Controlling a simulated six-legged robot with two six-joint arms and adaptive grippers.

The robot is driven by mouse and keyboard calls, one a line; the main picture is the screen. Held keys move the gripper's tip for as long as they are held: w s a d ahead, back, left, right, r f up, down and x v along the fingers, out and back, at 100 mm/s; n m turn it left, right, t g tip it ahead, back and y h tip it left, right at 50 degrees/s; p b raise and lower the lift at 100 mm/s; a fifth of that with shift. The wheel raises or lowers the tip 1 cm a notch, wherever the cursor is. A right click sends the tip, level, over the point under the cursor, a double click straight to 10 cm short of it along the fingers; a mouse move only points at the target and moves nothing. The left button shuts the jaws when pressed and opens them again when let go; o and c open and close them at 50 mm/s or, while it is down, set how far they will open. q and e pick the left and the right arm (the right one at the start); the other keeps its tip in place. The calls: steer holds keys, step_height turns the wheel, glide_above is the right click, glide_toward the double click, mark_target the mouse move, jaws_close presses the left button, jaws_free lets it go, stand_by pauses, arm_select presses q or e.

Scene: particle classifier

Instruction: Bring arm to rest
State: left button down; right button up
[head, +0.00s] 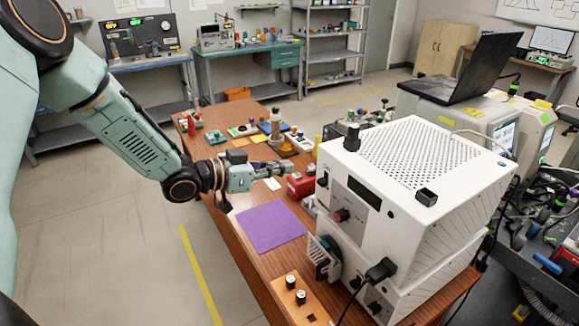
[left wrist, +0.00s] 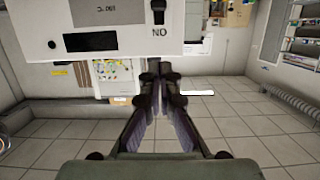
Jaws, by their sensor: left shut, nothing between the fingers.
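My left arm comes in from the left in the head view, and my left gripper (head: 272,170) hangs over the wooden table, left of the white particle classifier (head: 425,185). The gripper is shut with nothing held. In the left wrist view the gripper's fingers (left wrist: 160,85) meet at their tips, and the classifier's white front (left wrist: 110,25) fills the upper left. A switch marked "NO", seen upside down, shows on that front. My right gripper is not in view.
A purple mat (head: 268,227) lies on the wooden table (head: 235,255) below the gripper. A wooden block (head: 295,303) with two dark-and-white vials stands at the front. Bottles and small parts crowd the table's back. A black laptop (head: 470,70) sits behind the classifier. Floor left of the table is open.

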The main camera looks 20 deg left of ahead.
arm_select(q)
steer(key=shift+s+a, duration=0.2)
steer(key=shift+s, duration=0.05)
steer(key=shift+w, duration=0.1)
steer(key=s+d+f+n+g+y+b, duration=0.1)
steer(key=s+f+n+g+y+b, duration=0.15)
steer(key=s+f, duration=0.45)
steer(key=s+f+n+g+y+b, duration=0.1)
steer(key=s+f+n+y+b, duration=0.15)
steer(key=f, duration=0.85)
steer(key=s+d+f+n+g+y+b, duration=0.1)
steer(key=s+f+n+g+y+b, duration=0.15)
steer(key=s+f, duration=0.5)
steer(key=s+f+g+y+b, duration=0.2)
steer(key=s+f+g+b, duration=0.4)
steer(key=s+f+b, duration=0.6)
steer(key=s+f, duration=0.9)
steer(key=s, duration=0.2)
steer(key=shift+b, duration=0.3)
